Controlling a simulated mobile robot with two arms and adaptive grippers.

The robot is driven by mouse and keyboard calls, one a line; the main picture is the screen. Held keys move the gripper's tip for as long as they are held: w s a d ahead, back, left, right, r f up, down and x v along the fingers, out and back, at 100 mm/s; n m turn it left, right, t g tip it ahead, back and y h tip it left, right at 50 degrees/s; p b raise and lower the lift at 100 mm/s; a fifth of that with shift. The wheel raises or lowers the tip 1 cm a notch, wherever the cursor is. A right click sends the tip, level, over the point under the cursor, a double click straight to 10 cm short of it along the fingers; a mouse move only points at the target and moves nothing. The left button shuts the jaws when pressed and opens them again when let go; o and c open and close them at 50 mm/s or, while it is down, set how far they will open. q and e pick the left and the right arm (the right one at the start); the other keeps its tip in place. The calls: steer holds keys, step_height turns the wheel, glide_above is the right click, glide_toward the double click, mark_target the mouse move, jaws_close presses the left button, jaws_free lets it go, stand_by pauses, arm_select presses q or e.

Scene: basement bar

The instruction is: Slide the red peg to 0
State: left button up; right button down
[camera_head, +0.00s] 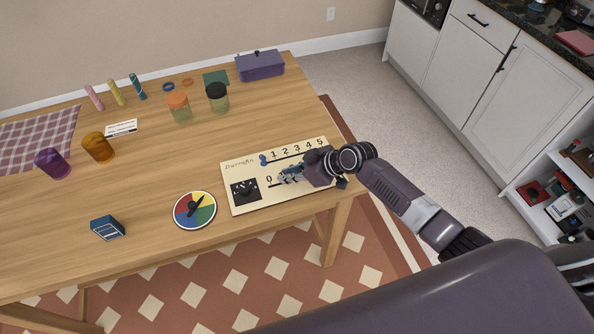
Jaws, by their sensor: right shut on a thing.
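The cream game board (285,199) lies at the table's right front edge. It bears printed numbers 0 to 5, dark slots and a black panel. A blue peg (263,160) stands at the left end of the upper slot, left of the 1. My right gripper (285,177) reaches in from the right, low over the lower slot, a little right of the 0. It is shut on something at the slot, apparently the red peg. The peg is hidden by the fingers and no red shows there. My left gripper is not in view.
A coloured spinner disc (195,209) lies just left of the board, with a blue box (107,228) farther left. Jars (217,98), cups (98,147) and a purple box (260,66) stand farther back. The table between them is mostly clear.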

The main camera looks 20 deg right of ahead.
steer(key=a, duration=0.5)
steer(key=shift+s+a, duration=0.15)
steer(key=shift+a, duration=0.15)
steer(key=c, duration=1.9)
jaws_free()
steer(key=shift+a, duration=0.1)
steer(key=shift+s+d+r, duration=0.1)
steer(key=shift+d+r, duration=0.1)
steer(key=shift+d, duration=0.1)
steer(key=v, duration=1.1)
steer(key=shift+r, duration=0.15)
